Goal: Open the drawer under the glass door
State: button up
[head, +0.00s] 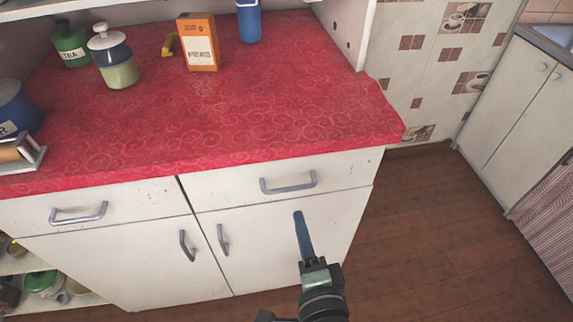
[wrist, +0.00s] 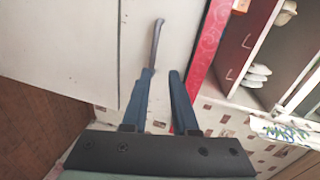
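The right-hand drawer (head: 337,177) is a white front just under the red counter top, with a grey bar handle (head: 288,183). It looks shut. In the wrist view, the drawer front (wrist: 180,30) is a strip beside the red counter edge, and its handle (wrist: 156,40) lies ahead of the fingers, in line with the left one. My gripper (head: 298,214) is in front of the cabinet, a little below the handle in the head view. In the wrist view my gripper (wrist: 161,73) has its two blue fingers apart, with nothing held. A glass door (wrist: 238,45) seems to show above the counter.
A left drawer (head: 130,196) and two lower doors with upright handles (head: 187,245) adjoin. On the red counter (head: 240,120) stand a jar (head: 116,68), an orange box (head: 197,45) and a blue container (head: 249,22). The wooden floor (head: 430,230) to the right is clear.

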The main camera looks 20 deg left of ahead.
aim_at(284, 188)
jog(key=shift+m, duration=0.4)
jog(key=x, duration=0.8)
jog(key=f+x, duration=0.1)
jog(key=x, duration=0.3)
jog(key=shift+s+a+f, duration=0.15)
jog(key=shift+s+a, duration=0.1)
jog(key=shift+a, duration=0.15)
grip_shut()
dwell(0.5)
